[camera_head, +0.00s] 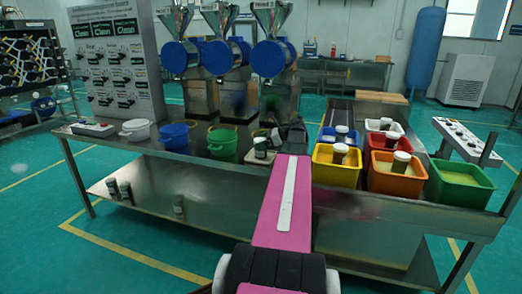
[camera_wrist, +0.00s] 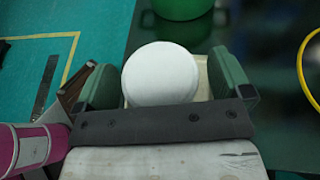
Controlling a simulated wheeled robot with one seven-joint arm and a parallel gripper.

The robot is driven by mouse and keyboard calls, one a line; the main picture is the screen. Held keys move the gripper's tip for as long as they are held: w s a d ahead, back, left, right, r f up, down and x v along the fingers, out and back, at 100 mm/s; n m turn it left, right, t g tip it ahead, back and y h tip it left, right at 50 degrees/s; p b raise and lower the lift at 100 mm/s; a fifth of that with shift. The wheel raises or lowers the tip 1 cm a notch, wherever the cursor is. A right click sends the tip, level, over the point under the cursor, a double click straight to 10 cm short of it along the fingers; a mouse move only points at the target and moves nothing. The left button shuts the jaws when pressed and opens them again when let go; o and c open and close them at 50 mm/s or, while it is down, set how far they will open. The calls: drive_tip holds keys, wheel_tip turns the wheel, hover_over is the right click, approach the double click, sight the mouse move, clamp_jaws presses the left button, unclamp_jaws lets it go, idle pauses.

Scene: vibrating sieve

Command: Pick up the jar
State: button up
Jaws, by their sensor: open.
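A jar (camera_head: 261,148) with a white lid and dark body stands on the metal table, just left of my gripper (camera_head: 283,138) in the head view. In the wrist view its round white lid (camera_wrist: 160,75) shows from above between the two green fingers of my gripper (camera_wrist: 166,78). The fingers are apart, with a gap visible on the right side of the lid. Whether the left finger touches the jar I cannot tell. The jar's body is hidden below the lid in the wrist view. A pale beige surface shows beneath it.
A green bucket (camera_head: 223,143), blue bucket (camera_head: 173,136) and white bowl (camera_head: 136,130) stand left of the jar. Yellow (camera_head: 335,174), orange (camera_head: 396,183), red and green (camera_head: 459,187) bins stand right, some with jars. More jars sit on the lower shelf (camera_head: 150,205).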

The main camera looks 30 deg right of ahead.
drive_tip(key=c, duration=1)
drive_tip(key=shift+r, duration=0.1)
drive_tip(key=shift+c, duration=0.2)
